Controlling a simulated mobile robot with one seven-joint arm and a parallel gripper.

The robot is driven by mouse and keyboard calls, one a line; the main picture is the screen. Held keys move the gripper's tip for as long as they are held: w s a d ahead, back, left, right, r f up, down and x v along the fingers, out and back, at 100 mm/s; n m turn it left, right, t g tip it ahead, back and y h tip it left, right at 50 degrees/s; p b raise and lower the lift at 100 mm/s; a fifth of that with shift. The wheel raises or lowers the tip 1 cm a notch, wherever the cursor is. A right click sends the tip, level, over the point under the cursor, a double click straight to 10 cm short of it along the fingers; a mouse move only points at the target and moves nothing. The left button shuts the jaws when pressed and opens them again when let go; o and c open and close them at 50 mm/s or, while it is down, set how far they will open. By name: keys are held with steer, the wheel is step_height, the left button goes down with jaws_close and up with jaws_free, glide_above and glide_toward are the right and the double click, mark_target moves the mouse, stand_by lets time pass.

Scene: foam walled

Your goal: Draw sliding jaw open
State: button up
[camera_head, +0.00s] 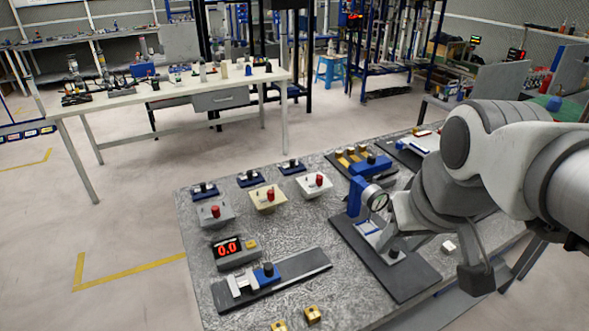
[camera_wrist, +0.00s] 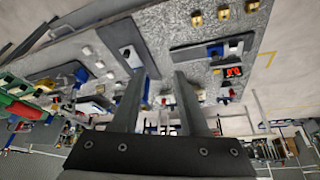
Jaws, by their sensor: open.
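A caliper-like slide (camera_head: 310,264) lies on a dark plate at the front left of the grey table. Its sliding jaw has a blue block with a black knob (camera_head: 267,271), close to the pale jaws (camera_head: 240,283) at the left end. The display (camera_head: 229,249) behind it reads 0.0 in red. In the wrist view the blue block (camera_wrist: 215,50) and red digits (camera_wrist: 233,71) show to the right of my gripper (camera_wrist: 156,80). My gripper is open, with its two fingers apart, and does not touch the slide. In the head view my arm largely hides it.
A dial gauge (camera_head: 377,201) on a blue stand rises from a dark plate right of the slide. Several red-knobbed boxes (camera_head: 268,197) stand behind the display. Small brass blocks (camera_head: 312,314) lie in front. The table surface between the slide and gauge plate is clear.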

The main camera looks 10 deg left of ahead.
steer(key=w+a+f+n+g, duration=0.1)
steer(key=w+a+n+g, duration=0.25)
steer(key=w+a, duration=0.65)
steer(key=n+g+p, duration=0.1)
steer(key=n+p, duration=0.1)
steer(key=n, duration=0.2)
glide_toward(268, 265)
steer(key=shift+h, duration=0.3)
steer(key=f, duration=0.4)
steer(key=f+b, duration=0.1)
steer(key=f, duration=0.4)
steer(key=shift+a+f, duration=0.2)
steer(key=shift+f, duration=0.05)
jaws_close()
